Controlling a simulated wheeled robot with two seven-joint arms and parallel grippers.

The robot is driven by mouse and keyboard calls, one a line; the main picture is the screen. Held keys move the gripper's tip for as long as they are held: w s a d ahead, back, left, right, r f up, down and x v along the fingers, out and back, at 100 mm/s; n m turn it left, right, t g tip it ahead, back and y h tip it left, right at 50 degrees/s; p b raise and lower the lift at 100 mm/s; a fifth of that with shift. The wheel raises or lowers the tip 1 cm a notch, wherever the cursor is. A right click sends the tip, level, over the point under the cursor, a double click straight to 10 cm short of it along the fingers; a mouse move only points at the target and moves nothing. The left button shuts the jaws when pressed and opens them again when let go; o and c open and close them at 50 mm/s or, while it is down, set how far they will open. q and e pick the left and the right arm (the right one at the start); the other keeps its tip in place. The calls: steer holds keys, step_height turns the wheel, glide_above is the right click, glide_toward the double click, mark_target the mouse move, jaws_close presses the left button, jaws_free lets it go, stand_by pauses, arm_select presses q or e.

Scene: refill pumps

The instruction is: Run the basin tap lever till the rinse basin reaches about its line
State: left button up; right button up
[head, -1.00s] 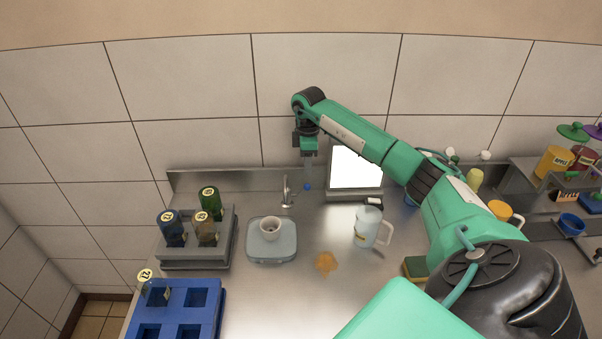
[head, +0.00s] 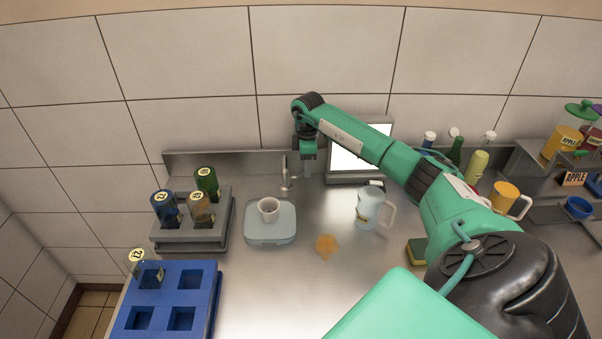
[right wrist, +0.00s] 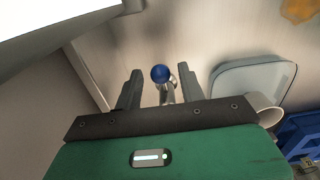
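The metal basin tap (head: 285,182) stands near the back wall. Its blue lever knob (right wrist: 160,73) shows in the right wrist view. My right gripper (head: 309,170) reaches down beside the tap; in the right wrist view its two fingers (right wrist: 161,78) are apart, with the knob between them and gaps either side. The knob is hidden in the head view. A pale grey-blue rounded square (head: 268,241), seemingly the rinse basin, sits in front of the tap with a white cup (head: 268,205) on it. I cannot make out a water level or line. My left gripper is out of view.
A lit white screen (head: 360,150) stands right of the gripper. A pale jug (head: 369,207) and an orange-brown patch (head: 326,246) lie right of the basin. A grey rack (head: 190,235) of bottles and a blue crate (head: 212,300) are at left.

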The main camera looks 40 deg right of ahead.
steer(key=shift+c, duration=0.4)
jaws_close()
steer(key=shift+s+a, duration=0.1)
